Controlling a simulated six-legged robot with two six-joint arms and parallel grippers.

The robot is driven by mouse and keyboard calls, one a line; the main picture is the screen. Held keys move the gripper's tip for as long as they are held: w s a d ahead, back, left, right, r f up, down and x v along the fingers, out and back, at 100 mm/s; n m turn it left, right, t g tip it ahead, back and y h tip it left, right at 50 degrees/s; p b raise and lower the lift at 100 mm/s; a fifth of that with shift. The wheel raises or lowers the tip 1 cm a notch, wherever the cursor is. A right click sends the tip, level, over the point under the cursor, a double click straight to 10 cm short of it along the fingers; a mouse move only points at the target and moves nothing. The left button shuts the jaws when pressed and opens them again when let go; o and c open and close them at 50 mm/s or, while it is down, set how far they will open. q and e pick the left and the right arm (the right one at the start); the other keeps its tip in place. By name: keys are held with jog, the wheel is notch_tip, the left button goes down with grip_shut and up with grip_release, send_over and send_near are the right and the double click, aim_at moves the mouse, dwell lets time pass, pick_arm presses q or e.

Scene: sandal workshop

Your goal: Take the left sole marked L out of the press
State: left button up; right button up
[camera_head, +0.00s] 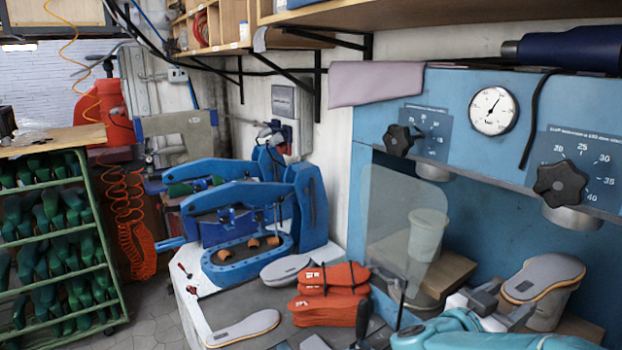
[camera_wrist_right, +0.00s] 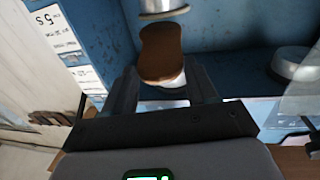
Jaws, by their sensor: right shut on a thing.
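A grey sole (camera_head: 545,277) with an orange edge sits at the top of a pale support at the right of the blue press (camera_head: 462,50). Any L mark on it is too small to read. My right gripper (camera_head: 506,297) reaches in from below and is shut on this sole at its near end. In the right wrist view the sole's brown face (camera_wrist_right: 163,52) shows between the fingers (camera_wrist_right: 163,88), below a round metal press head (camera_wrist_right: 163,8). My left gripper is not in view.
Two more grey soles, one in front (camera_head: 243,328) and one behind (camera_head: 286,268), lie on the bench beside red-orange strapped pieces (camera_head: 330,300). A blue clamp machine (camera_head: 235,262) stands further left.

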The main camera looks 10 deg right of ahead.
jog(key=s+v, duration=0.1)
jog(key=v, duration=0.9)
jog(key=shift+s+b, duration=0.3)
jog(key=shift+s, duration=0.1)
